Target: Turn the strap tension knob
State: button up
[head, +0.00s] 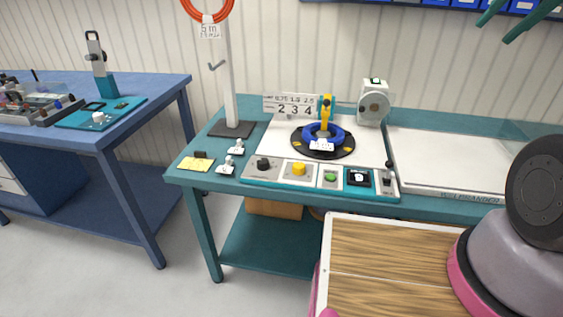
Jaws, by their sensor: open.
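On the teal bench, a control strip (280,180) along the front edge carries a black knob (263,163), a yellow knob (298,169), a green button (330,177), a black square control (358,177) and a small lever (388,180). On the blue bench at left, a grey upright tool (95,50) stands on a teal base, with a white knob-like part (98,117) on the mat in front. No readable label shows which is the strap tension knob. Two dark teal fingers of my gripper (494,33) show at the top right, apart and empty, far from the knobs.
Behind the strip, a blue ring (323,133) lies on a black turntable with a yellow arm above. A white post (229,80) holds an orange cable coil (207,8). A white machine (373,103) stands at the back. The white-topped right section (450,160) is mostly clear.

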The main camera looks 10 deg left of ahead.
aim_at(263, 164)
jog(key=j+u, duration=0.6)
jog(key=u, duration=0.15)
jog(key=i+j+u, duration=0.1)
jog(key=j+u, duration=0.3)
jog(key=l, duration=0.1)
